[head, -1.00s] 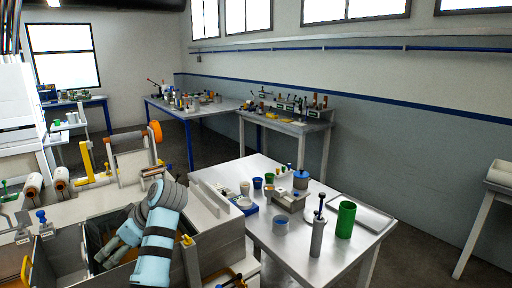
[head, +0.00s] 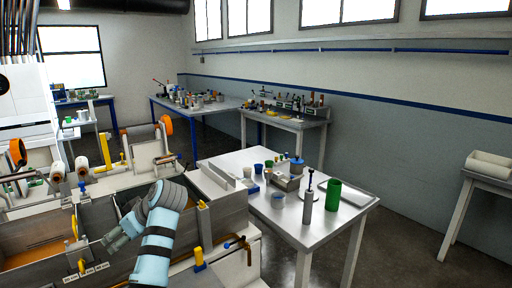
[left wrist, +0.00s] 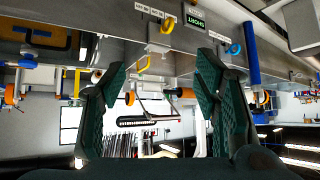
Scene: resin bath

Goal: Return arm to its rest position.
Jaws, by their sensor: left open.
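My left arm comes in over the resin bath (head: 228,218), a long grey trough with brown resin in its left part. My left gripper (head: 112,241) is low over the bath's front part, pointing left in the head view. In the left wrist view its two dark green fingers (left wrist: 158,85) stand apart with nothing between them. That view appears upside down and shows a grey panel with small labels, a yellow handle (left wrist: 145,64) and blue knobs beyond the fingertips. My right gripper is in neither view.
A white table (head: 293,231) right of the bath carries a green cylinder (head: 333,195), blue cups and a grey bottle. Rollers and an orange-flanged spool (head: 166,125) stand behind the bath. Grey floor is open at the right, before a small side table (head: 487,177).

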